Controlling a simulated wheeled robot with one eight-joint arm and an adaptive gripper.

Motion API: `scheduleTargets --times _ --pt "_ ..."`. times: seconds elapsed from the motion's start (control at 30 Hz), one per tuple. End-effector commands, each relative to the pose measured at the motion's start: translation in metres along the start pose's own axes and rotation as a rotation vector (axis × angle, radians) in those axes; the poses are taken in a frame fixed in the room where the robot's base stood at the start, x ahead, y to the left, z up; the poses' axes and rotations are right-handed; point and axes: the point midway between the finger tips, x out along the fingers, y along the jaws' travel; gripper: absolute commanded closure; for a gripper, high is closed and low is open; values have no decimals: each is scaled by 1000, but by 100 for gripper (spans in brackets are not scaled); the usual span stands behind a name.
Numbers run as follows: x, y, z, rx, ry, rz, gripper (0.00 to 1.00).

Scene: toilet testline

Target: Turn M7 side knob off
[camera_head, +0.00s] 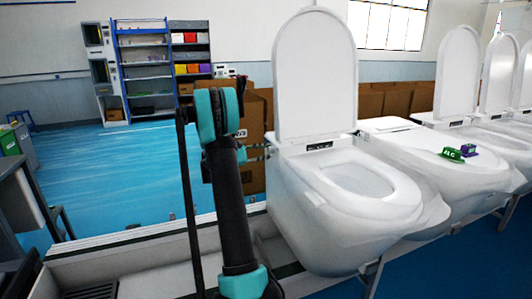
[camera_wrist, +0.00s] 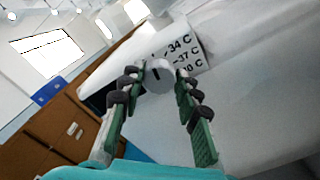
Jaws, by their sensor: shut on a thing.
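The side knob (camera_wrist: 158,76) is a round white knob with a dark mark on its face, on the side of a white toilet (camera_wrist: 240,90). A white label (camera_wrist: 186,48) with temperatures such as 34 C and 37 C is beside it. My gripper (camera_wrist: 160,84) has its dark-padded green fingers on either side of the knob and is shut on it. In the head view my gripper (camera_head: 263,152) reaches the left side of the nearest toilet (camera_head: 340,215), whose lid is up. The knob cannot be made out there.
More toilets (camera_head: 455,170) stand in a row to the right, with small green and purple items (camera_head: 459,154) on one. Brown boxes (camera_head: 255,130) are behind. Shelves (camera_head: 145,75) stand at the back left, with open blue floor (camera_head: 150,165) before them.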

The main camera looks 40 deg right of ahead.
Motion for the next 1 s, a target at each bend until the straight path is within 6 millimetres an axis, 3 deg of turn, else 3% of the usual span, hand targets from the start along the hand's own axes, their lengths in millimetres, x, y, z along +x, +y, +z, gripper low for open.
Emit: scheduleTargets --times 0.23,0.27,0.4,0.77,1.0 --pt "-1 0 -1 0 2 0 97" --pt "-1 0 -1 0 2 0 64" --pt "-1 0 -1 0 2 0 47" --pt "-4 0 0 1 1 0 47" --pt "-41 0 -1 1 3 3 47"
